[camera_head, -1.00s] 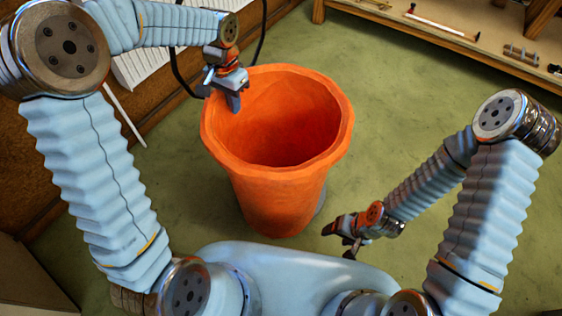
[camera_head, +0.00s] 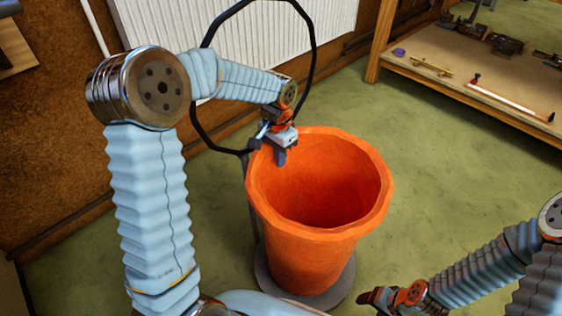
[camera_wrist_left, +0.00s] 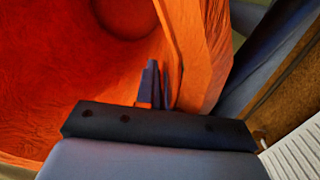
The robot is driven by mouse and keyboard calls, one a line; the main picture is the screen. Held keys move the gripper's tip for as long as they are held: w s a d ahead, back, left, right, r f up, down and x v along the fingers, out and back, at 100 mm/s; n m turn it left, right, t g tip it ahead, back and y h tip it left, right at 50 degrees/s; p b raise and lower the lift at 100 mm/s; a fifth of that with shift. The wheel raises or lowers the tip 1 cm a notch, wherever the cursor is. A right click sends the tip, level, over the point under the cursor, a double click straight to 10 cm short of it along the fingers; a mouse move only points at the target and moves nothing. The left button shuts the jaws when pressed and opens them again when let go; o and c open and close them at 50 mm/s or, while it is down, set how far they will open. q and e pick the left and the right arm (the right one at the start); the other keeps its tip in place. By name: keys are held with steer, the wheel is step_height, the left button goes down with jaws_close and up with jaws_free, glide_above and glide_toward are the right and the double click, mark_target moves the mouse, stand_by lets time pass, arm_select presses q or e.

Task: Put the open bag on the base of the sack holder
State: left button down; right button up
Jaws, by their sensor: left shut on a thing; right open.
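The open bag (camera_head: 315,245) is orange, upright and wide-mouthed, like a tub, in the middle of the head view. The sack holder has a black hoop (camera_head: 314,35), a grey post (camera_head: 253,195) and a round grey base (camera_head: 342,290). The bag's bottom appears over the base, which shows around it; I cannot tell whether they touch. My left gripper (camera_head: 281,153) is shut on the bag's rim at its back left; the left wrist view shows the rim (camera_wrist_left: 190,50) at the fingers (camera_wrist_left: 158,88). My right gripper (camera_head: 378,300) is open and empty, right of the bag.
A white radiator (camera_head: 170,25) and a brown wall stand behind the holder. A wooden shelf (camera_head: 430,85) with tools, including a long-handled one (camera_head: 510,103), is at the upper right. Green floor (camera_head: 450,190) is clear right of the bag.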

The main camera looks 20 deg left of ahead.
arm_select(q)
steer(key=shift+f, duration=0.6)
steer(key=shift+r, duration=0.15)
steer(key=shift+f, duration=0.2)
steer(key=c, duration=1.5)
jaws_free()
arm_select(e)
steer(key=shift+d+f, duration=0.1)
steer(key=shift+f, duration=0.4)
arm_select(q)
steer(key=shift+r, duration=0.25)
step_height(320, 180, up, 12)
steer(key=shift+a+f+p, duration=0.1)
steer(key=shift+a+p, duration=0.05)
steer(key=shift+p, duration=0.85)
arm_select(e)
step_height(320, 180, up, 2)
steer(key=shift+r, duration=0.1)
